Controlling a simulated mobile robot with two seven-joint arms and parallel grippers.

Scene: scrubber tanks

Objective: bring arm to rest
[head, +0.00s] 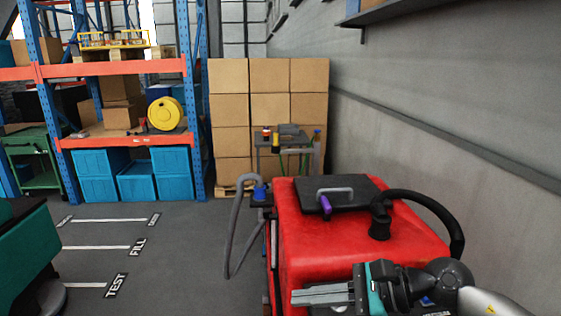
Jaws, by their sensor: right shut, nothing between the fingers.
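My right gripper (322,295) is in front of the near side of the red scrubber machine (365,240), low in the picture. Its long grey fingers point left and lie together, with nothing between them. My right arm (440,282) comes in from the lower right. The scrubber has a black lid (345,193) with a grey handle and a purple piece (325,204) on top. I cannot tell whether the gripper touches the machine. My left gripper is not in view.
A grey hose (234,225) hangs at the scrubber's left, and a black hose (440,208) arches over its right. A wall (450,130) stands to the right. Stacked cartons (270,100) and a shelf rack (120,72) stand behind. The marked floor (180,230) at left is open.

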